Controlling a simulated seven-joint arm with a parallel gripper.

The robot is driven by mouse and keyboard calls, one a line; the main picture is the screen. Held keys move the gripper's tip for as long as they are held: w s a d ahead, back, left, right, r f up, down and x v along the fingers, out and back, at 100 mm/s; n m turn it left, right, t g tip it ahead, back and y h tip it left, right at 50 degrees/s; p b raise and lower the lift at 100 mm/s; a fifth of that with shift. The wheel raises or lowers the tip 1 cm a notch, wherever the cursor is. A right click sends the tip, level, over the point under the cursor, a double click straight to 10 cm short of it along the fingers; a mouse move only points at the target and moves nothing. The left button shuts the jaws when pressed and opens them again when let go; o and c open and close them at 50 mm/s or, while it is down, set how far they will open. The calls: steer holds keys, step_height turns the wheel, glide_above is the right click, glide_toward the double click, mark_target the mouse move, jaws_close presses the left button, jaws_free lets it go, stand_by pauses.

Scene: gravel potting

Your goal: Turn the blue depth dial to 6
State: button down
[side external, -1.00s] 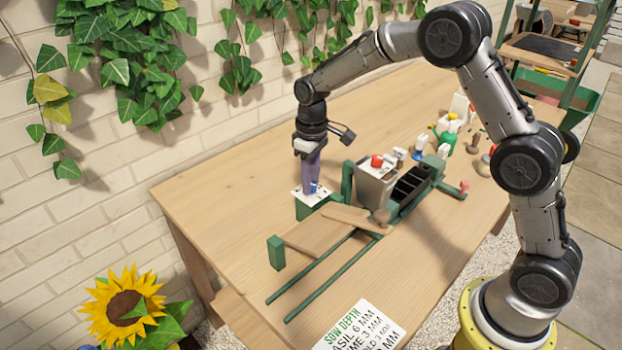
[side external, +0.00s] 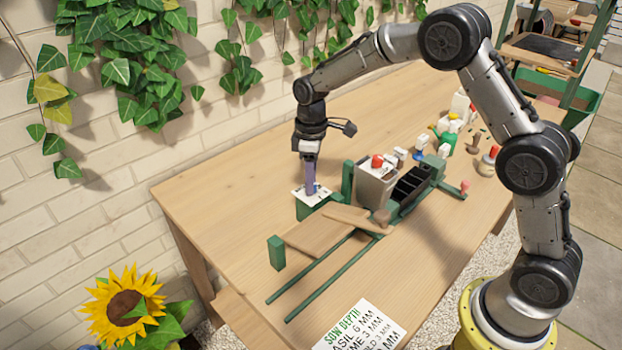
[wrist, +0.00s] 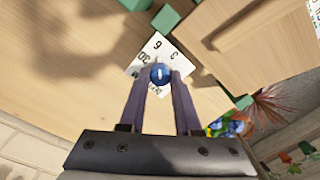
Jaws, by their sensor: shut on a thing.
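The blue depth dial (wrist: 160,74) is a round knob with a short white mark on top. It sits on a white number plate (wrist: 159,54) with a 6, a 3 and other numbers around it. In the wrist view the mark runs roughly up and down the picture; which number it points at is hard to tell. My gripper (wrist: 161,79) is shut on the dial, one finger on each side. In the side view my gripper (side external: 311,188) points straight down at the plate (side external: 299,192) on its green block, and the fingers hide most of the dial.
A grey hopper (side external: 376,186) and a green-framed seeder with black cells (side external: 410,184) stand right of the dial. A green post (side external: 347,182) is close beside my fingers. A SOW DEPTH card (side external: 358,328) lies at the table's front. The table's back left is clear.

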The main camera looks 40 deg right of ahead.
steer(key=shift+r, duration=0.1)
steer(key=c, duration=0.6)
jaws_free()
step_height(320, 180, up, 14)
steer(key=shift+w+d, duration=0.15)
